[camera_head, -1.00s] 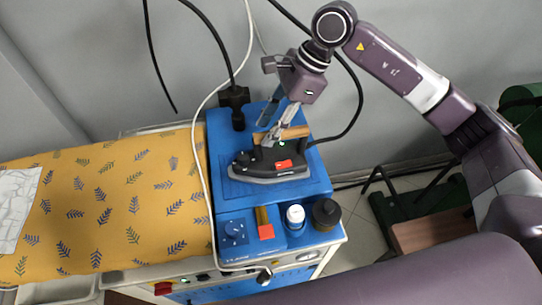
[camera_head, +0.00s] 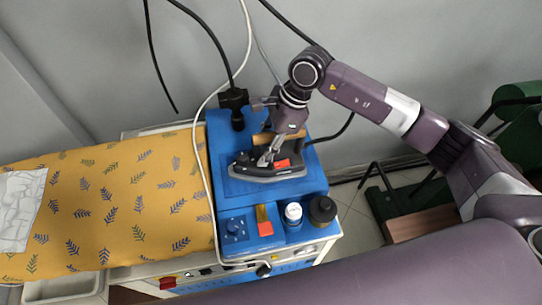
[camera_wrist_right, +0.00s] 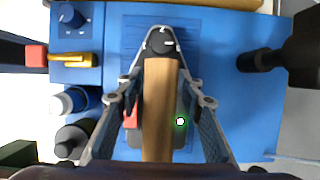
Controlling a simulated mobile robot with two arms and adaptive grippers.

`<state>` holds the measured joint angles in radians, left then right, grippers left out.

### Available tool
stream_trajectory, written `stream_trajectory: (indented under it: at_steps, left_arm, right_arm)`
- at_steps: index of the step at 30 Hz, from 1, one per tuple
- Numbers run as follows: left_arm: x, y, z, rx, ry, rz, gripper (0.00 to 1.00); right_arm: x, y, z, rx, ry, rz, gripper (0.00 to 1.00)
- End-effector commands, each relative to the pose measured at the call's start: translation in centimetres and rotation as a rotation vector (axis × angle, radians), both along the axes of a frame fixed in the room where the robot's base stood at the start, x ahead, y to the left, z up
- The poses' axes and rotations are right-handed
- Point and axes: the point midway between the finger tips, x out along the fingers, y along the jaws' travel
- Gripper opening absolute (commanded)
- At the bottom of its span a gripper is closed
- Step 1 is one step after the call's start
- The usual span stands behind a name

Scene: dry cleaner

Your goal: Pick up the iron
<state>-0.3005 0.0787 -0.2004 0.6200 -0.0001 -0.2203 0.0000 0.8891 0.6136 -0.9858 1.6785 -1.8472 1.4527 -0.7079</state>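The iron (camera_head: 262,178) has a dark body, a red part and a wooden handle (camera_head: 260,139). It sits on top of the blue ironing station (camera_head: 315,184). My right gripper (camera_head: 266,158) is down at the iron from above. In the right wrist view, the wooden handle (camera_wrist_right: 160,110) of the iron runs between the two fingers of the right gripper (camera_wrist_right: 163,90). The fingers are open, one on each side, with gaps visible beside the handle. My left gripper is not in view.
A white bottle (camera_head: 293,214) and a dark jar (camera_head: 322,210) stand at the station's front right. A black hose (camera_head: 217,40) and a white cable (camera_head: 202,150) rise past its left side. A yellow patterned ironing board (camera_head: 110,210) lies to the left.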

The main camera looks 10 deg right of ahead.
Motion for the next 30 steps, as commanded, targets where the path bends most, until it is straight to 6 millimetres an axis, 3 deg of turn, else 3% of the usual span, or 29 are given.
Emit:
stream_trajectory:
  at_steps: [3,12,30]
  left_arm:
    - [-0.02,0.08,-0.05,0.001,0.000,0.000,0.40]
    - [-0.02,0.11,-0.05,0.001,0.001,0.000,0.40]
    - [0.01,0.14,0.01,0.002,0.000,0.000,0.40]
  right_arm:
    - [0.00,-0.01,-0.03,0.000,0.000,0.000,0.32]
    - [0.00,-0.02,0.01,0.000,0.000,0.000,0.00]
    - [0.34,0.19,0.72,0.010,-0.012,-0.001,0.00]
